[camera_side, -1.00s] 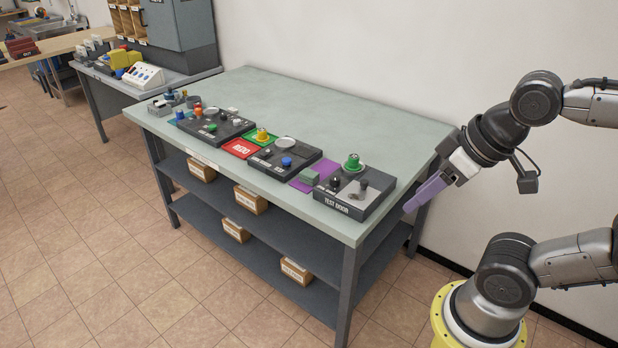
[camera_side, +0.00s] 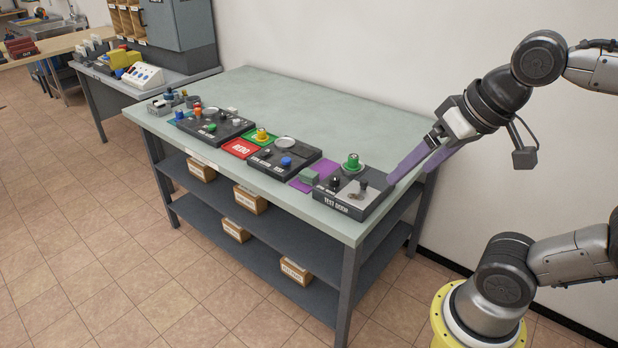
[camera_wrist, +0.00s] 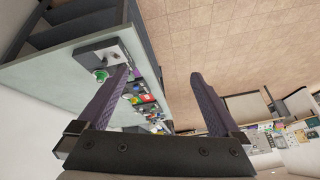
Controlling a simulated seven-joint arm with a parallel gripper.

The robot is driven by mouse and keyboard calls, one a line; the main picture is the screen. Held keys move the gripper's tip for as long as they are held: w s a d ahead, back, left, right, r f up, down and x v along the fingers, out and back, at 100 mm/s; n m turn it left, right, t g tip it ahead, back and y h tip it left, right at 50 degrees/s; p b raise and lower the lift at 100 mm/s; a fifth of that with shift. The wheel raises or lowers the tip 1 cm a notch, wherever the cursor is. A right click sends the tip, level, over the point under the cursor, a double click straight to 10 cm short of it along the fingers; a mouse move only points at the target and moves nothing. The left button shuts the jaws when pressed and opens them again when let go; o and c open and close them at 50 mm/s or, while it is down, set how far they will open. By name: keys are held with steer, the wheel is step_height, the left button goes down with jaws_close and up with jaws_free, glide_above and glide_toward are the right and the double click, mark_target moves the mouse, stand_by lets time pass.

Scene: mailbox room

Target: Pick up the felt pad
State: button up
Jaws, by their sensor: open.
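No item in view is clearly marked as the felt pad. A small grey-green block (camera_side: 308,176) lies on a flat purple mat (camera_side: 300,186) on the workbench, left of the test-door box; I cannot tell whether it is the pad. My gripper (camera_side: 407,178), with long purple fingers, is open and empty off the bench's right end, close to the test-door box. In the wrist view my gripper (camera_wrist: 160,75) spreads wide, with its left finger overlapping the view of the bench and covering part of the bench-top items.
The workbench (camera_side: 300,100) has a clear back half. Along its front stand the test-door box (camera_side: 345,203), a green knob (camera_side: 353,162), a dark box with a blue button (camera_side: 286,162), a red mat (camera_side: 240,148) and another control box (camera_side: 215,128). A wall rises behind.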

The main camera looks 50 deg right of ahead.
steer(key=w+r+m, duration=0.3)
steer(key=w+r, duration=0.3)
steer(key=w, duration=0.1)
steer(key=m+g, duration=0.6)
steer(key=m, duration=0.4)
glide_above(308, 173)
step_height(308, 173, down, 23)
steer(key=f, duration=0.6)
steer(key=shift+a+f, duration=0.3)
steer(key=shift+f, duration=0.1)
steer(key=shift+d+f, duration=0.15)
steer(key=shift+f, duration=1.35)
steer(key=shift+d+f, duration=0.15)
steer(key=shift+f, duration=1.3)
steer(key=c, duration=1.4)
